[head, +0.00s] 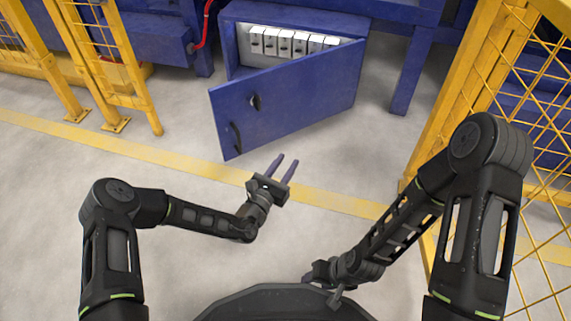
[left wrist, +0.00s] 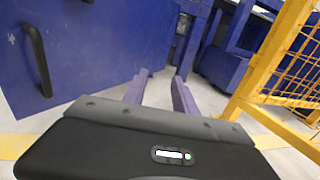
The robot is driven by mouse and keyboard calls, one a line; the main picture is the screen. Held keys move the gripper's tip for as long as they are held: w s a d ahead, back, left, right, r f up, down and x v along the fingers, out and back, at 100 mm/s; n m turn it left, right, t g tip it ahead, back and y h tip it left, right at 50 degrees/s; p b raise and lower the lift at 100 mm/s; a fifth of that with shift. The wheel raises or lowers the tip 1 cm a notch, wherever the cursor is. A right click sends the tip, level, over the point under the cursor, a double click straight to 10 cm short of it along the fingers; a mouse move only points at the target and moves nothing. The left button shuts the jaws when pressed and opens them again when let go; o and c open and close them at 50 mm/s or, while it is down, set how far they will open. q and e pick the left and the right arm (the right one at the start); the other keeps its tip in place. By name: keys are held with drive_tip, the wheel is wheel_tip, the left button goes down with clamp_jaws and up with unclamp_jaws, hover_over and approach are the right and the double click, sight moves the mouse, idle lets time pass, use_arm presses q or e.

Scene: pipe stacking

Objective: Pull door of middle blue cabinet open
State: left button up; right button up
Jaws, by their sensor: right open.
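The middle blue cabinet (head: 295,18) stands at the top centre of the head view. Its door (head: 284,108) is partly open, swung out on its right side edge, and white switch-like units (head: 285,42) show inside. The door has a black handle (head: 235,137) near its lower left and a small latch (head: 255,102); the handle also shows in the left wrist view (left wrist: 37,60). My left gripper (head: 283,168) is open and empty, in front of the door and to the right of the handle, apart from it. My right gripper (head: 325,283) is low, near my base; its fingers are hard to make out.
Yellow mesh fencing (head: 510,90) stands on the right beside my right arm. Yellow rails (head: 110,70) stand at the upper left. A blue table leg (head: 411,75) is right of the cabinet. The grey floor with a yellow line (head: 150,155) is clear before the door.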

use_arm(q)
drive_tip(key=p+v, duration=0.3)
drive_tip(key=v, duration=0.5)
drive_tip(key=shift+p, duration=0.35)
drive_tip(key=shift+w, duration=0.1)
